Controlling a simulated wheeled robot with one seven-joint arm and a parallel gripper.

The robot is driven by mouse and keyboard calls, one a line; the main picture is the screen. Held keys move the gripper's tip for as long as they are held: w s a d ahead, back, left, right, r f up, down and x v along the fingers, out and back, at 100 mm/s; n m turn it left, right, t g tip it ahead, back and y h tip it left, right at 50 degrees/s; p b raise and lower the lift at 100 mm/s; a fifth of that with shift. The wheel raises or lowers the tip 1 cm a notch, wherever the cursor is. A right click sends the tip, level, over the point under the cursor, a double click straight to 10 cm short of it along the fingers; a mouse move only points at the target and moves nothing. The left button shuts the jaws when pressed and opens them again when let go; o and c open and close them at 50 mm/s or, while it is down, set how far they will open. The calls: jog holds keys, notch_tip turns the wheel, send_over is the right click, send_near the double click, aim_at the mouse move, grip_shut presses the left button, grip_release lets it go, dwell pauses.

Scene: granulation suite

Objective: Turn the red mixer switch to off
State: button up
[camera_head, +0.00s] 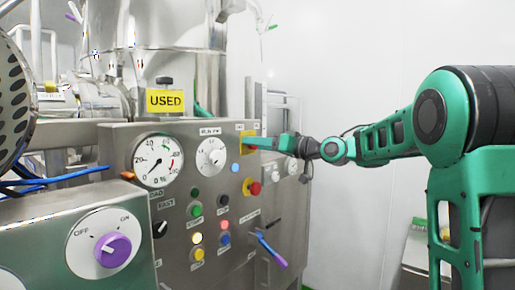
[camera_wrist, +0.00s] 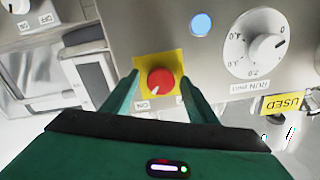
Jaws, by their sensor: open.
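The red mixer switch (camera_wrist: 160,81) is a round red knob on a square yellow plate (camera_wrist: 141,67), seen upside down in the wrist view. A small white mark shows at its lower edge, near an upside-down ON label (camera_wrist: 142,104). My gripper (camera_wrist: 159,79) is open, with one green finger on each side of the knob. I cannot tell whether the fingers touch it. In the head view, my gripper (camera_head: 256,143) is at the yellow plate (camera_head: 246,133) at the panel's upper right, and it hides the red knob.
A red button (camera_head: 255,188) sits just below on the same steel panel. Coloured buttons, a gauge (camera_head: 158,161) and a white dial (camera_head: 211,156) lie to the left. A purple-handled lever (camera_head: 271,251) juts out lower down. A yellow USED sign (camera_head: 165,101) stands above.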

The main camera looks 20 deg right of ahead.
jog(key=shift+c, duration=0.7)
jog(key=c, duration=0.9)
jog(key=shift+c, duration=0.2)
jog(key=shift+f+n, duration=0.2)
jog(key=shift+n, duration=8.7)
